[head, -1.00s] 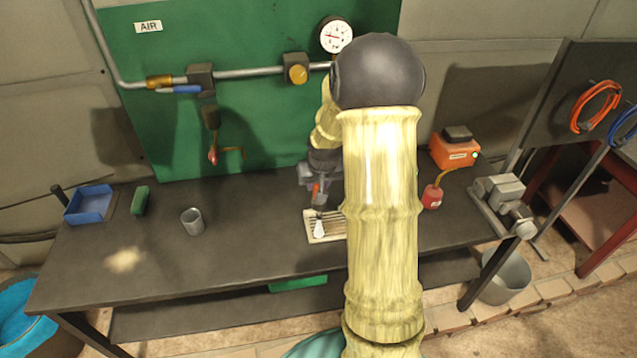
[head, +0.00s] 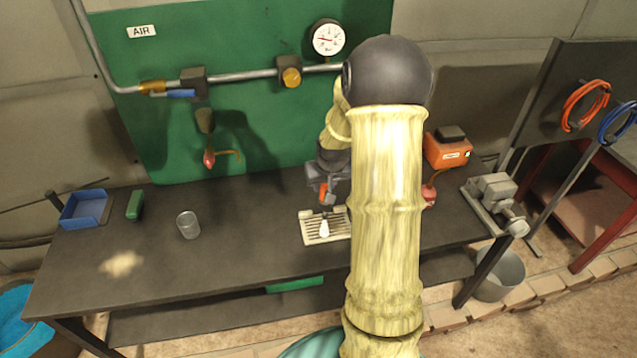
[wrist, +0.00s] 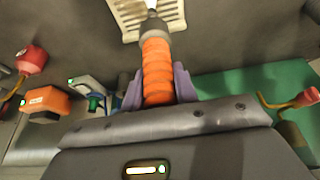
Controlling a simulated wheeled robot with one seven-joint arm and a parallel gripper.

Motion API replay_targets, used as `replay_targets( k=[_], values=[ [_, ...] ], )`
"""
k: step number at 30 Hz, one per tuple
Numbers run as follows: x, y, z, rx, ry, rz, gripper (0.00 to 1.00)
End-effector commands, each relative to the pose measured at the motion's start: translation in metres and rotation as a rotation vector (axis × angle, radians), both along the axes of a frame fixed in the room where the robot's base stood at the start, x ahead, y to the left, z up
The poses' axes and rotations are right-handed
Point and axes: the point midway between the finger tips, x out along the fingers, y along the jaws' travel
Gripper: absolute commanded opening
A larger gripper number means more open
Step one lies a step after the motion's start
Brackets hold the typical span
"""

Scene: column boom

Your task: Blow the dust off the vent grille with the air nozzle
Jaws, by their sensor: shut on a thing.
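The vent grille (head: 308,231) is a cream slatted plate lying on the dark bench; my arm hides its right side in the head view. Its slats also show at the top of the wrist view (wrist: 129,16). My gripper (wrist: 158,92) is shut on the air nozzle (wrist: 157,68), which has an orange ribbed grip and a grey collar. In the head view the nozzle (head: 323,192) points down over the grille. A white shape (head: 324,228) extends from its end over the slats; I cannot tell whether it is air or a tip. Dust on the slats is too small to tell.
A grey cup (head: 188,225), a green block (head: 135,204) and a blue tray (head: 85,209) stand left on the bench. A pale dusty patch (head: 122,263) lies in front. An orange box (head: 448,150) and a grey vice-like device (head: 493,193) stand right.

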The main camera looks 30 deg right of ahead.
Motion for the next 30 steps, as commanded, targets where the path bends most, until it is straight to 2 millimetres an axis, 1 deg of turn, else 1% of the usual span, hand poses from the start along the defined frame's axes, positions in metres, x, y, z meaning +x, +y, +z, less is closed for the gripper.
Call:
replay_targets(
  k=[10, 30],
  values=[
    [-0.0023, -0.0087, 0.001, -0.001, -0.001, 0.006, 0.01],
    [-0.0025, -0.0092, 0.0006, -0.001, -0.001, 0.006, 0.01]
  ],
)
